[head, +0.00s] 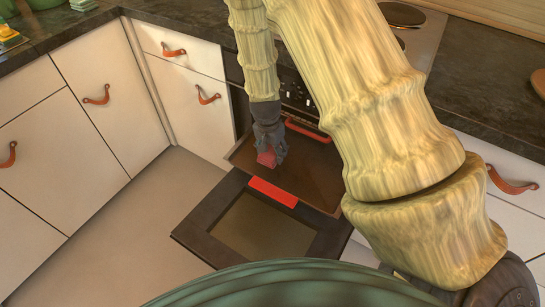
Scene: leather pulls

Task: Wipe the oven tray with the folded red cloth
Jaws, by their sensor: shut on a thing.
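The dark brown oven tray (315,177) lies pulled out over the open oven door (200,233), in the middle of the head view. My gripper (268,152) points down over the left part of the tray and is shut on the folded red cloth (266,160). My arm hides the right part of the tray.
A red strip (273,192) lies along the tray's front edge, and a red bar (308,130) is behind it. White cabinets with leather pulls (97,95) stand at left. A hob (402,15) is above. The floor at left is clear.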

